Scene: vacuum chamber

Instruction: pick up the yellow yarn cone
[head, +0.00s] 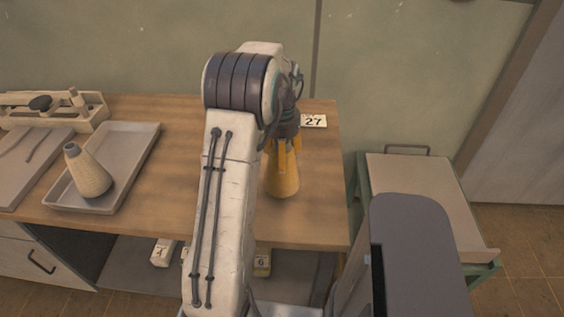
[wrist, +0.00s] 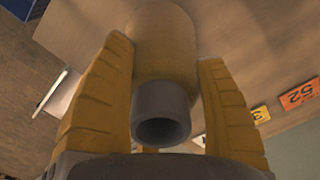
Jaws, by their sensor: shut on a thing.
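The yellow yarn cone (head: 282,181) stands upright on the wooden table near its right end, partly behind my arm in the head view. In the wrist view the cone (wrist: 163,50) shows its yellow body and grey tube top between my two yellow fingers. My gripper (head: 284,155) comes down from above and is shut on the upper part of the cone. In the wrist view my gripper (wrist: 165,85) has a finger on each side of it. The cone's base appears to rest on the tabletop; I cannot tell of any gap.
A beige cone (head: 88,172) stands in a grey tray (head: 139,142) at the left. A wooden tool caddy (head: 92,113) is behind it. A number 27 card (head: 314,121) lies behind my gripper. A green-framed cart (head: 418,190) stands right of the table (head: 318,215).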

